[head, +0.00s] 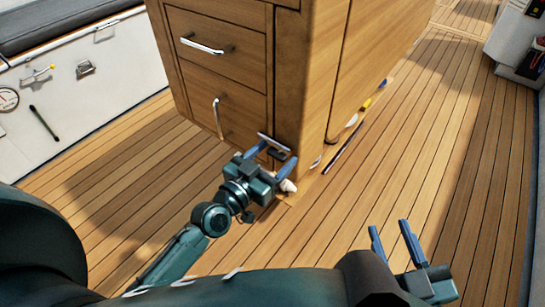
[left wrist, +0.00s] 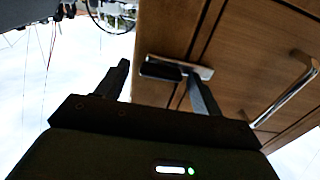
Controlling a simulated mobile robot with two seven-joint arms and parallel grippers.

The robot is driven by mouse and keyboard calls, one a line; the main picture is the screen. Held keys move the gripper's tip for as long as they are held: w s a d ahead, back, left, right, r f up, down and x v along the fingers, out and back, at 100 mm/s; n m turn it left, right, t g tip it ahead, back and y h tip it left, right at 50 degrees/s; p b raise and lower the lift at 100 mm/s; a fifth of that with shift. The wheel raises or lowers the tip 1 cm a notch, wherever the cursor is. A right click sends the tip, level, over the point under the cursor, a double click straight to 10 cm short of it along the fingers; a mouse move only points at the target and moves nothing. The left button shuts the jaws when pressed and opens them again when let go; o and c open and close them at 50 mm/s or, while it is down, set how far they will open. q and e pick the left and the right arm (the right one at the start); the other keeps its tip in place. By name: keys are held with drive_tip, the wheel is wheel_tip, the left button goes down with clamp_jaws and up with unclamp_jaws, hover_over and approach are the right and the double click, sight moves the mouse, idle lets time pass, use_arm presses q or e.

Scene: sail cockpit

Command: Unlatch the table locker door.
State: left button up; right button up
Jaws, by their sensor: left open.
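The wooden table locker (head: 310,80) stands in the middle of the head view. Its door (head: 238,112), with an upright chrome handle (head: 217,115), is low on the left face. A small latch (head: 275,141), a chrome bar with a dark part, is near the locker's lower corner; in the left wrist view the latch (left wrist: 205,71) lies ahead between the finger directions. My left gripper (head: 270,158) is open with its fingertips close to the latch; I cannot tell whether they touch. My right gripper (head: 391,238) is open and empty over the deck, lower right.
A drawer with a chrome handle (head: 203,46) is above the door. The planked deck (head: 435,130) is mostly clear on both sides. Small items, including a yellow one (head: 367,103), lie along the locker's right base. A white bench side (head: 60,95) stands at left.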

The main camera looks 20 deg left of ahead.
use_arm(q)
drive_tip(key=shift+c, duration=0.4)
drive_tip(key=c, duration=1.3)
